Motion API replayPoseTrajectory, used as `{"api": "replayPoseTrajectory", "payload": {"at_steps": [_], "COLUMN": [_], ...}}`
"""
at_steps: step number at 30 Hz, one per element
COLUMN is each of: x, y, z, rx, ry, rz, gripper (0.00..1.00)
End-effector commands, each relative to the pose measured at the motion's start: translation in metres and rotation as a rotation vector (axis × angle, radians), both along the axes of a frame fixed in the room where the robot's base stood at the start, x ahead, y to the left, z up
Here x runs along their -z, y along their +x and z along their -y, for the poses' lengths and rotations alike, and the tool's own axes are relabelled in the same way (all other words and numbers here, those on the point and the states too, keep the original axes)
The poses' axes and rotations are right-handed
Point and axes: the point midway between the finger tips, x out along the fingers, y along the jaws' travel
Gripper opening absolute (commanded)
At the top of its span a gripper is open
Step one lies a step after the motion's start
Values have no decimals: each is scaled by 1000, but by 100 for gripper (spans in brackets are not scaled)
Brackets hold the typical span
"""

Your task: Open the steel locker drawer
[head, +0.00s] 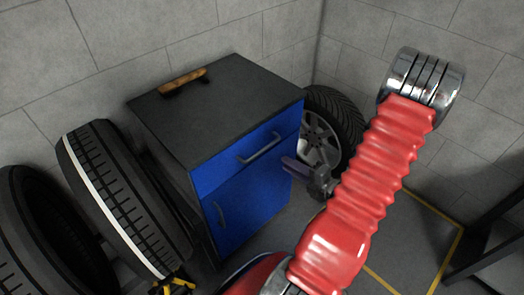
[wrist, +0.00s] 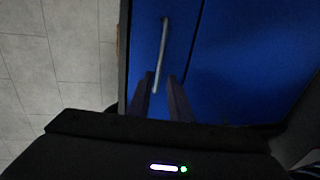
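The steel locker (head: 215,112) has a dark top and blue fronts. Its upper drawer (head: 275,137) looks shut, flush with the body, and carries a grey bar handle (head: 260,148). My gripper (head: 288,166) is in front of the drawer's right side, a little below and right of the handle. In the wrist view the handle (wrist: 161,55) runs up the picture on the blue drawer front (wrist: 180,30). My gripper (wrist: 161,92) is open there, one finger on each side of the handle's near end. I cannot tell whether either finger touches it.
A lower door with its own handle (head: 220,213) is under the drawer. A brown-handled object (head: 183,80) lies on the locker top. Tyres (head: 125,200) stand at left, and a wheel (head: 327,133) stands behind the locker's right side. Floor in front is partly clear.

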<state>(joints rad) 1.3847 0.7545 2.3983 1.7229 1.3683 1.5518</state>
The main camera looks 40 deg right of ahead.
Motion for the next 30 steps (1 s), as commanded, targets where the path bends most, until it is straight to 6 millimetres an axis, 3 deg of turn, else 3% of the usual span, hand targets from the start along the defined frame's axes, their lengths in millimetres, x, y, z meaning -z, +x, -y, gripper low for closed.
{"api": "replayPoseTrajectory", "payload": {"at_steps": [16, 30], "x": [3, 12], "y": [4, 49], "z": [2, 0], "rx": [11, 7], "ry": [9, 9], "rz": [1, 1], "gripper": [18, 18]}}
